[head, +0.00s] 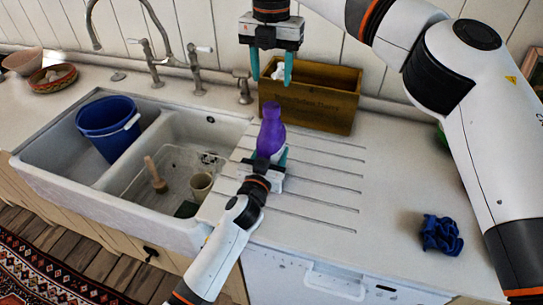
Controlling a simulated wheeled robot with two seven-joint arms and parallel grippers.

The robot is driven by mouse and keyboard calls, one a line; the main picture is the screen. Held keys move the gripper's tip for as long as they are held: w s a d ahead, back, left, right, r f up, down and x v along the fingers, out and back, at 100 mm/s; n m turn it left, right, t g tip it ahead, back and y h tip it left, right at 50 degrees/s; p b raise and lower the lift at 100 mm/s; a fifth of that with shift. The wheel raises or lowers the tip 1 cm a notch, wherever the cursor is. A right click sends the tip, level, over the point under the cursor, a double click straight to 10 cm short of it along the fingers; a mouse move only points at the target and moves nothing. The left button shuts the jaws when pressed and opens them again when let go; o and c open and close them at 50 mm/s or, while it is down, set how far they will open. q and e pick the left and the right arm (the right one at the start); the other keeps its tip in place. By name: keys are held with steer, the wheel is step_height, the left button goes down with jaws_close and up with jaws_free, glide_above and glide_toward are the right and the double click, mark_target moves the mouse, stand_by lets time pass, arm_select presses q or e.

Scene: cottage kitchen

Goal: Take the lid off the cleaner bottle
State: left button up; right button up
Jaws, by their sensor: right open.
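The purple cleaner bottle (270,132) stands upright on the ribbed drainboard to the right of the sink. Its narrower top shows, but I cannot make out a separate lid by colour. My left gripper (268,157) is around the lower part of the bottle and appears shut on it; the bottle partly hides its fingers. My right gripper (271,70) points down above the bottle, open and empty, with a gap between its fingertips and the bottle's top.
A wooden box (335,112) stands just behind the bottle. The sink (60,165) holds a blue bucket (108,130), a plunger (155,176) and a cup (201,186). A crumpled blue cloth (441,234) lies on the right counter. The drainboard between is clear.

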mark_target(272, 105)
arm_select(q)
jaws_close()
arm_select(e)
steer(key=m, duration=0.4)
steer(key=shift+m, duration=0.3)
steer(key=m, duration=0.4)
steer(key=shift+m, duration=0.3)
steer(key=m, duration=0.8)
steer(key=shift+m, duration=0.3)
steer(key=shift+f, duration=4.05)
steer(key=shift+c, duration=0.5)
